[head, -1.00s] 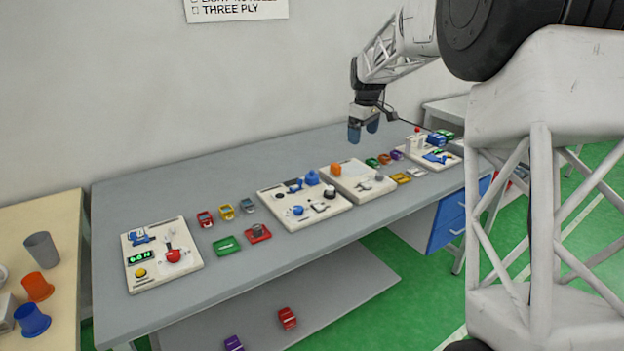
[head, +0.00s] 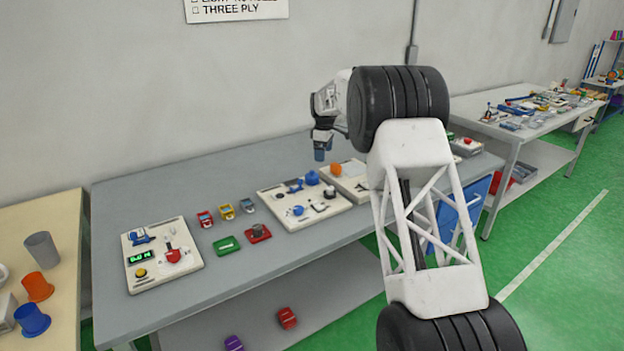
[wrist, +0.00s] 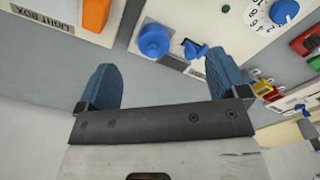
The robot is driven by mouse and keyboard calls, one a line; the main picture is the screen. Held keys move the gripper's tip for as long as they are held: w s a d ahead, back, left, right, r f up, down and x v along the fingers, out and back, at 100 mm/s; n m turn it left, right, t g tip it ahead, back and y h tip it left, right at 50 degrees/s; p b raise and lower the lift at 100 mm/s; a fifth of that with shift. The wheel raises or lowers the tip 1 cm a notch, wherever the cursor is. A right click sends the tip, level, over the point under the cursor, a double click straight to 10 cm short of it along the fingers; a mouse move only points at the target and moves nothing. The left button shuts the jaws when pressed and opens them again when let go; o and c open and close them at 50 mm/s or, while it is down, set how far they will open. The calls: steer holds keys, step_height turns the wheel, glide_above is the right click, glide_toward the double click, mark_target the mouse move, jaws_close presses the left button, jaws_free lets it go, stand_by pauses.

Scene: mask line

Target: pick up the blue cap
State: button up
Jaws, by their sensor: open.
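The blue cap (head: 312,178) is a round blue knob-like piece at the back right corner of a white panel (head: 278,214) on the grey table. In the wrist view the blue cap (wrist: 154,40) shows large and clear, in the gap between my fingers but beyond their tips. My gripper (head: 320,157) points down above and slightly right of the cap in the head view. In the wrist view my gripper (wrist: 162,75) has its two blue fingers spread wide with nothing between them. The cap and fingers look apart; the exact height is hard to tell.
A blue switch (wrist: 194,48) sits close beside the cap. A dial with a blue centre (head: 298,210) is on the same panel. A neighbouring panel carries an orange block (head: 336,170). Small toy-like cars (head: 227,212) and another panel (head: 162,256) lie farther left.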

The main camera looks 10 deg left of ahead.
steer(key=n, duration=0.1)
glide_above(312, 171)
steer(key=f, duration=0.5)
steer(key=shift+d+f, duration=0.3)
steer(key=shift+f, duration=1.25)
steer(key=shift+w+a+f, duration=0.1)
steer(key=shift+a+f, duration=0.1)
steer(key=shift+f, duration=0.6)
steer(key=shift+a+f, duration=0.15)
steer(key=shift+f, duration=1.7)
steer(key=c, duration=1)
